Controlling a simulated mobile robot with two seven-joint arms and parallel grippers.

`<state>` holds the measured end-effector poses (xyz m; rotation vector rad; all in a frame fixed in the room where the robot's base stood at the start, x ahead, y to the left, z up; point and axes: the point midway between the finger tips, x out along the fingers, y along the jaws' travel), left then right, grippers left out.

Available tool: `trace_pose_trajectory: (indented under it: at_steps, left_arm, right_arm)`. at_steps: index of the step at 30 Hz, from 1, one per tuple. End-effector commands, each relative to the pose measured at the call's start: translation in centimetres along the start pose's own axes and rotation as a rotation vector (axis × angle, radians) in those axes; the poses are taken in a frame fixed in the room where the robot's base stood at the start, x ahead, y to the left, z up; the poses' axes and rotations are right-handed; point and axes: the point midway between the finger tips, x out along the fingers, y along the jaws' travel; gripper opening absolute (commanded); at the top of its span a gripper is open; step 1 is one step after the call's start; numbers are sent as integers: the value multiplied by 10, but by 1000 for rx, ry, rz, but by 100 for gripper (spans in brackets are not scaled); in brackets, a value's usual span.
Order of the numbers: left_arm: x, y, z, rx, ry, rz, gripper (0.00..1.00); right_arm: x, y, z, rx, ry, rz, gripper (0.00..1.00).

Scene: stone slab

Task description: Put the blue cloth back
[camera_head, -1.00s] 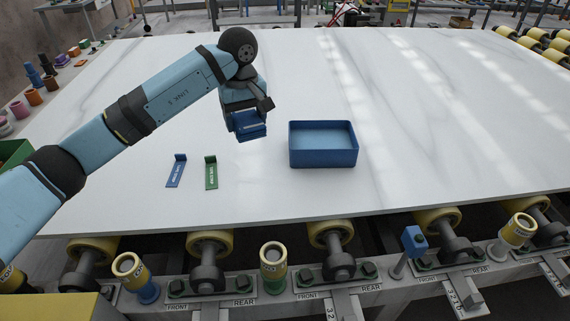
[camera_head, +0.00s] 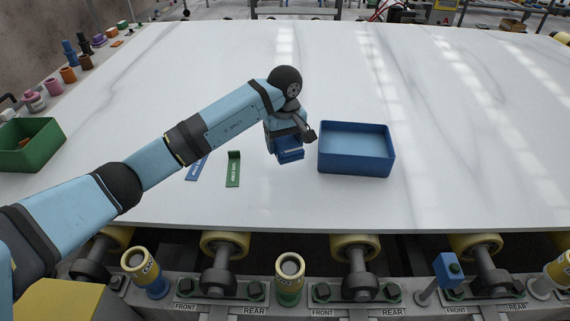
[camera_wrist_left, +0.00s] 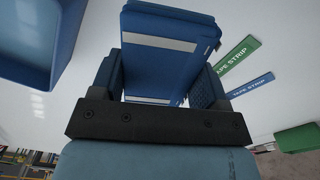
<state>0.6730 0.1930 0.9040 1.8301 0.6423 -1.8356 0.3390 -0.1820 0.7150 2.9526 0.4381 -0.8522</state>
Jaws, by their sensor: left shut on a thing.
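A folded blue cloth (camera_head: 291,156) with a pale grey stripe is held in my left gripper (camera_head: 288,147), above the white stone slab. In the left wrist view the blue cloth (camera_wrist_left: 160,22) fills the space between the two fingers of the left gripper (camera_wrist_left: 158,82), which are shut on it. A blue open-topped box (camera_head: 356,163) stands on the slab just right of the cloth. Its corner also shows at upper left in the left wrist view (camera_wrist_left: 35,60). The cloth is outside the box. My right gripper is not in view.
A green bin (camera_head: 30,148) sits at the left. The slab (camera_head: 470,150) is clear right of the box. Rollers line its front edge.

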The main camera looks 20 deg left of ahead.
Motion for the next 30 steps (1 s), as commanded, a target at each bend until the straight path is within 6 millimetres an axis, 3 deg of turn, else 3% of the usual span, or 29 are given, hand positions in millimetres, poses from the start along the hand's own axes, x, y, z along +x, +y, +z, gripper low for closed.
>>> trace_pose_trajectory:
  at_steps: [3,11,17,29,30]
  left_arm:
    - [22,0,1,0,-2,-1,46]
    - [42,0,0,1,0,1,46]
    - [72,0,1,1,-2,0,46]
    - [78,0,0,1,2,0,46]
    - [79,0,0,2,1,0,71]
  right_arm:
    - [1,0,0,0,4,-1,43]
    - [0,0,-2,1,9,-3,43]
    - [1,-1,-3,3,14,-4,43]
    - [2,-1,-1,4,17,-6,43]
    - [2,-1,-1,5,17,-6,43]
